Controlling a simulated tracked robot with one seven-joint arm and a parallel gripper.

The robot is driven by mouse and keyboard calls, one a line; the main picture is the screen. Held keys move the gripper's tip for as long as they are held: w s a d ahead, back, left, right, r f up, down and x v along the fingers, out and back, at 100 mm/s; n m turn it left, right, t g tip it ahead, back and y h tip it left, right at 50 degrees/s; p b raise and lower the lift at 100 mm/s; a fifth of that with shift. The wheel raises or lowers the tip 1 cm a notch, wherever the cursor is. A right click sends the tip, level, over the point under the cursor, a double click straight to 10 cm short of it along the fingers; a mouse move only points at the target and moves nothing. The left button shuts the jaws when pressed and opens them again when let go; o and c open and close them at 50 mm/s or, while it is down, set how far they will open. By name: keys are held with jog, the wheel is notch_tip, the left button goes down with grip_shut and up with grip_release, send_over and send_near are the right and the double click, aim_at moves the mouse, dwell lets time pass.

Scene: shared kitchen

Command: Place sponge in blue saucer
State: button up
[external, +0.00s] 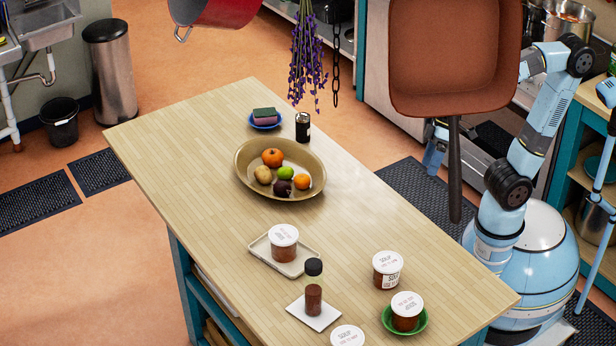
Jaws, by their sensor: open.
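The sponge (264,114), dark green on top and pinkish below, lies on the blue saucer (266,126) at the far end of the wooden table. The saucer's rim shows around the sponge's lower edge. My gripper (434,160) is partly hidden behind a hanging brown pan, right of the table. It is open, well apart from the sponge and saucer; I see nothing held in it.
A dark can (302,128) stands just right of the saucer. A brown fruit bowl (245,180) is in front. Lidded tubs, a bottle (313,290) and a green saucer (422,326) fill the near end. The brown pan (443,55) and purple flowers (307,55) hang above.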

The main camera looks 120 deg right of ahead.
jog(key=s+a+f+n, duration=0.1)
jog(key=s+a+n, duration=0.1)
jog(key=s, duration=0.3)
jog(key=s+a+f+n+h, duration=0.1)
jog(key=s+a+f+n, duration=0.1)
jog(key=s+n, duration=0.3)
jog(key=shift+s+a, duration=0.45)
